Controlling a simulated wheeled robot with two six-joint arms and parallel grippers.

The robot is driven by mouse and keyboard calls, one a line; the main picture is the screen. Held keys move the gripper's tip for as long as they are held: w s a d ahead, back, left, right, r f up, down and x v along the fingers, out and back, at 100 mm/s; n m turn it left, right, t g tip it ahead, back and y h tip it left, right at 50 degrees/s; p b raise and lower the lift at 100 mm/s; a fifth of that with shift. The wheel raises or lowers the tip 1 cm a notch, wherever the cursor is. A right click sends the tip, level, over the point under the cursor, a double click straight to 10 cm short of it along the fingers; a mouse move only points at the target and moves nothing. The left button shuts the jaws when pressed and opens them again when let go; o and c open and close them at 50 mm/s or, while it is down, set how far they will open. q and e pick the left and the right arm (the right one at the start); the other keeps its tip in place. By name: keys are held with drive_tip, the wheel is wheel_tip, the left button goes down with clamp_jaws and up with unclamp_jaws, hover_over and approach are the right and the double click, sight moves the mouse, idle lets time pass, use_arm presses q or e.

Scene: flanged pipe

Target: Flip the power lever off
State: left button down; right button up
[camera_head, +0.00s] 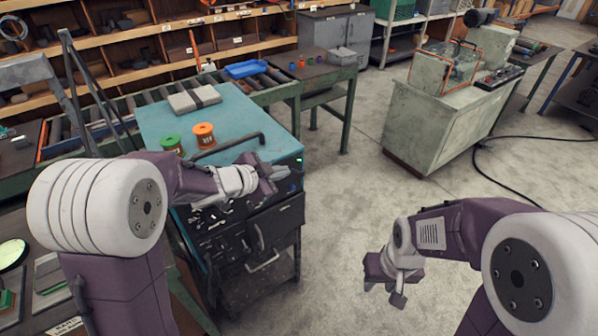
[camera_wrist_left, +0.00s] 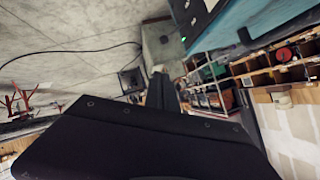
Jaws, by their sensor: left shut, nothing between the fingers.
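My left gripper (camera_head: 278,174) is at the right front edge of a teal-topped cart (camera_head: 240,118), beside its dark front face. Its fingers are together with nothing between them. In the left wrist view the dark gripper body (camera_wrist_left: 140,145) fills the bottom and the fingers (camera_wrist_left: 162,92) point up the picture. I cannot make out the power lever for certain; my left arm covers part of the cart front. My right gripper (camera_head: 384,284) hangs over open floor, far from the cart.
An orange spool (camera_head: 204,136), a green spool (camera_head: 171,143), a grey block (camera_head: 194,98) and a curved black handle (camera_head: 230,147) are on the cart top. A roller conveyor (camera_head: 180,95) runs behind. A grey-green machine cabinet (camera_head: 440,125) stands right. Floor between is clear, with a black cable (camera_head: 480,165).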

sight(299, 173)
use_arm(q)
drive_tip(key=shift+a+f+x, duration=0.35)
drive_tip(key=shift+x, duration=1.7)
drive_tip(key=shift+a+f+x, duration=0.35)
drive_tip(key=shift+f+x, duration=0.05)
drive_tip(key=shift+x, duration=1.65)
drive_tip(key=shift+a+f+x, duration=0.3)
drive_tip(key=shift+f+x, duration=0.05)
drive_tip(key=shift+x, duration=1.7)
